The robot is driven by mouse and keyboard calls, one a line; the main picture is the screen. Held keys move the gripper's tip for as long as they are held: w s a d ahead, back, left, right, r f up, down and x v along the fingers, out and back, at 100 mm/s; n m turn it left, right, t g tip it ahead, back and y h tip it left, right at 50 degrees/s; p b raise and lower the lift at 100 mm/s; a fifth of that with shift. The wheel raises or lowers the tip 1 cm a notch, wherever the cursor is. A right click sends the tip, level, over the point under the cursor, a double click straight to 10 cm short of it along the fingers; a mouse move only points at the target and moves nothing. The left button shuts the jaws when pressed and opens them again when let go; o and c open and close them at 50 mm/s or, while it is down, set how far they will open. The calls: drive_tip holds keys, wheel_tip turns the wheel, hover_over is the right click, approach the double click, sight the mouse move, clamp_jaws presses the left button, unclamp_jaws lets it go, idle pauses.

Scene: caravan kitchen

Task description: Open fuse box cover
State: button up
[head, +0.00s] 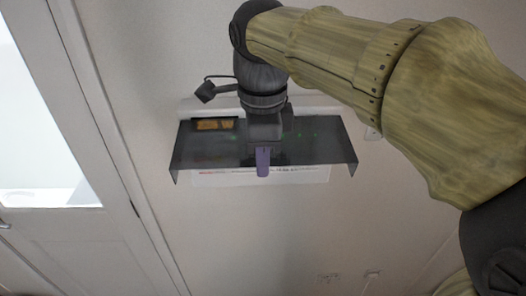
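The fuse box (310,176) is a white unit on the wall in the middle of the head view; a white strip with small print shows below the cover. Its cover (325,150) is a dark, see-through panel that appears swung up and out from the wall, with side edges pointing down. An amber patch and small green marks show through it. My gripper (263,162) is over the middle of the cover, with a purple finger at its front edge. The other finger is hidden, and whether the gripper touches or grips the cover is unclear.
A white-framed door or window (40,130) stands at the left. A small wall fitting (372,133) is partly hidden behind my arm, right of the fuse box. Sockets or switches (328,278) are low on the wall. The wall below the box is otherwise clear.

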drive_tip(key=shift+w+r, duration=0.1)
idle(0.3)
wheel_tip(320, 180, up, 17)
drive_tip(key=s+p, duration=0.1)
drive_tip(key=p, duration=0.1)
idle(0.8)
